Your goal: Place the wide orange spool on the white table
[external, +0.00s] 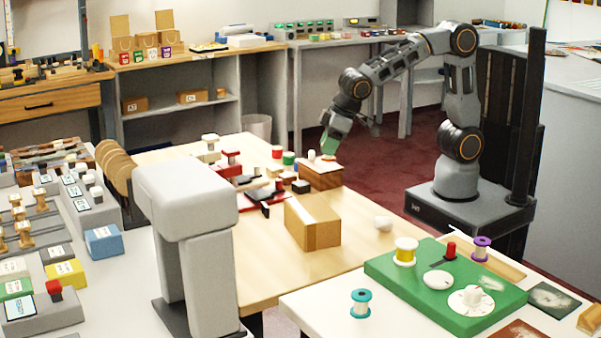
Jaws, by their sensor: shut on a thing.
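My gripper (329,152) is at the end of my arm, pointing down just above a brown box (322,178) on the wooden table. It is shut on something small. The white table (309,308) is at the front right, well away from my gripper. It bears a green board (390,268) and a teal spool (361,302).
The white table's front left is clear.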

